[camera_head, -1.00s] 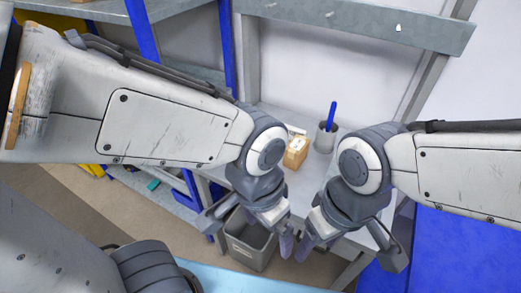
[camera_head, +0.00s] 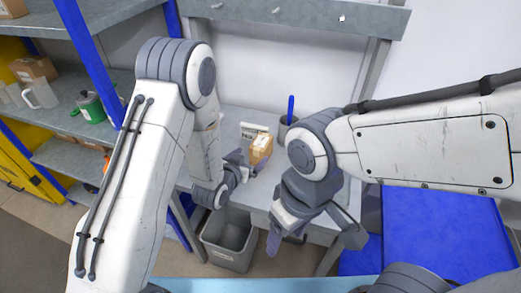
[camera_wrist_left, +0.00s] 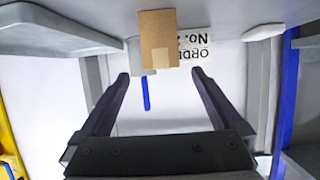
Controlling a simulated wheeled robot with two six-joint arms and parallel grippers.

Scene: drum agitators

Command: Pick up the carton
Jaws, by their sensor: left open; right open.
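The carton (camera_head: 261,149) is a small brown box with a pale label, standing on the grey bench (camera_head: 236,118). It also shows in the left wrist view (camera_wrist_left: 157,32), just beyond and between the fingertips. My left gripper (camera_head: 243,165) is open and empty, close to the carton's left side in the head view. In the left wrist view its two fingers (camera_wrist_left: 160,78) are spread apart. I cannot tell whether they touch the carton. My right gripper (camera_head: 313,238) is open and empty, near the bench's front edge, right of and nearer than the carton.
A grey cup (camera_head: 284,131) with a blue pen (camera_head: 291,107) stands behind the carton. A white order card (camera_head: 254,130) is beside it. A grey bin (camera_head: 230,238) stands on the floor below the bench. Shelves at left hold a green container (camera_head: 91,108) and boxes.

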